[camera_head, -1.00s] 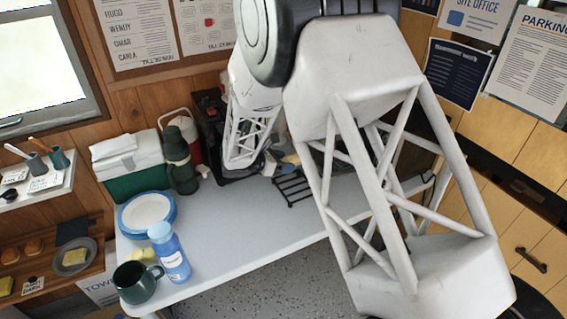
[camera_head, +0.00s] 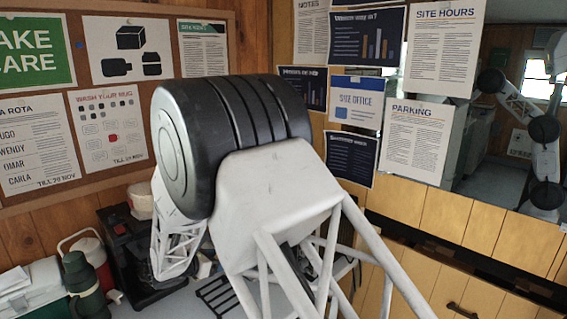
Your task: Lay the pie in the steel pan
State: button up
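I cannot make out the pie or the steel pan in the head view. My own white lattice arm with its black ringed joint fills the middle and hides part of the worktop behind it. My gripper does not show, so I cannot see whether it holds anything.
A green flask (camera_head: 82,285), a red and white jug (camera_head: 95,250) and a black machine (camera_head: 130,255) stand at the lower left. A dark wire rack (camera_head: 218,296) lies on the pale table (camera_head: 170,306). Wooden cupboards (camera_head: 470,225) line the right.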

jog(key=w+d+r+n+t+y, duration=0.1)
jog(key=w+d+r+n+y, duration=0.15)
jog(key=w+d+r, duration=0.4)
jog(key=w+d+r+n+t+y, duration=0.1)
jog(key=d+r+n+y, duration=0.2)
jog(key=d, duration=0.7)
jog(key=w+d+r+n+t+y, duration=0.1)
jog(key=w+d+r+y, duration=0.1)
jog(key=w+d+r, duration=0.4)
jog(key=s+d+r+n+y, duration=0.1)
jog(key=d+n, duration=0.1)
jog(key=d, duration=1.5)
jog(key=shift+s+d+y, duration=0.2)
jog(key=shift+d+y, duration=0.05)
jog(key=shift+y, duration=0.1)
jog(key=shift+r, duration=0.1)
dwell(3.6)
